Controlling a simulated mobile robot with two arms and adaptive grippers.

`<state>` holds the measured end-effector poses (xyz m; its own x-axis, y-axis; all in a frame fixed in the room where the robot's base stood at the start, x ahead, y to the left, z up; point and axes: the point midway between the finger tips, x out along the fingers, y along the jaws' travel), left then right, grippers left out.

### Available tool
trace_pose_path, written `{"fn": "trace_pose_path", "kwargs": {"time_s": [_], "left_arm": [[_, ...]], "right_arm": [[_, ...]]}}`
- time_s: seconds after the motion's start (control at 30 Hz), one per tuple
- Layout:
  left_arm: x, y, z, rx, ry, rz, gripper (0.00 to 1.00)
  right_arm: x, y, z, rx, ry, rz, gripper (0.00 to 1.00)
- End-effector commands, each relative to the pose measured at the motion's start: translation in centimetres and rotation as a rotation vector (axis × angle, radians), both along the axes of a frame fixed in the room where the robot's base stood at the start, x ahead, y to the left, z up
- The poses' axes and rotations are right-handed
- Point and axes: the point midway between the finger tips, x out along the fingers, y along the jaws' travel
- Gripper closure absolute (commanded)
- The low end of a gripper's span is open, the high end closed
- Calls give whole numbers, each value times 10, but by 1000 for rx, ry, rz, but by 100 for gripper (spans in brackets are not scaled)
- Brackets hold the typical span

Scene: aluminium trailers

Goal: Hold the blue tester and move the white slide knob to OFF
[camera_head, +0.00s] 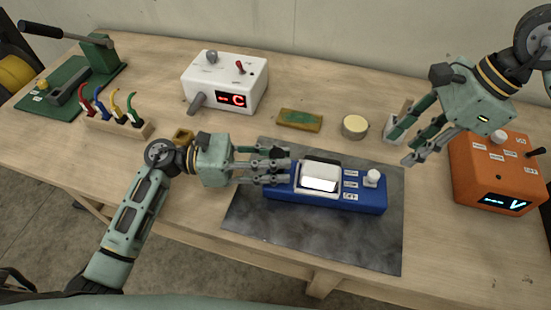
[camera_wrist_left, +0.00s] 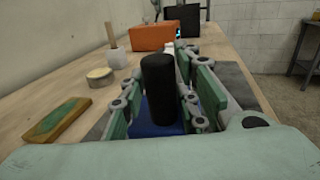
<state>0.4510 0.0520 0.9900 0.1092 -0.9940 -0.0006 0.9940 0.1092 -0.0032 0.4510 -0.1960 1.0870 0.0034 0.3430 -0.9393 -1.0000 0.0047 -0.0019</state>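The blue tester (camera_head: 330,201) lies on a dark mat, with a bright white screen in its middle. Its white slide knob (camera_head: 372,177) stands at the right end, beside the upper of the small labels, whose text is too small to read surely. My left gripper (camera_head: 281,168) is at the tester's left end, its fingers closed around an upright black post (camera_wrist_left: 158,88). In the left wrist view the blue body (camera_wrist_left: 158,129) shows below the post. My right gripper (camera_head: 401,145) is open and empty, above and to the right of the knob, apart from it.
The dark mat (camera_head: 300,238) has bare room in front. An orange meter (camera_head: 500,175) stands right. Behind are a white holder (camera_head: 396,128), a round tin (camera_head: 355,127), a green-topped sponge-like block (camera_head: 299,120) and a white box (camera_head: 225,82). Coloured pliers (camera_head: 118,110) stand left.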

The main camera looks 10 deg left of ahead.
Motion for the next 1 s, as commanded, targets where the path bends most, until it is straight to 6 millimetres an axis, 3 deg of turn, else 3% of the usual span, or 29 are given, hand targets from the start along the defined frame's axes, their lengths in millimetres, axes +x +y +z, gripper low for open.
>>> {"fn": "trace_pose_path", "kwargs": {"time_s": [0.3,0.5,0.83,1.0], "left_arm": [[0,0,0,0,0,0,100],[0,0,0,0,1,1,100],[0,0,0,1,1,1,100],[0,0,0,1,1,0,100]], "right_arm": [[0,0,0,0,0,0,69],[0,0,0,0,0,0,70],[2,-1,0,-1,0,12,98],[20,-8,-1,-10,5,126,100]]}}
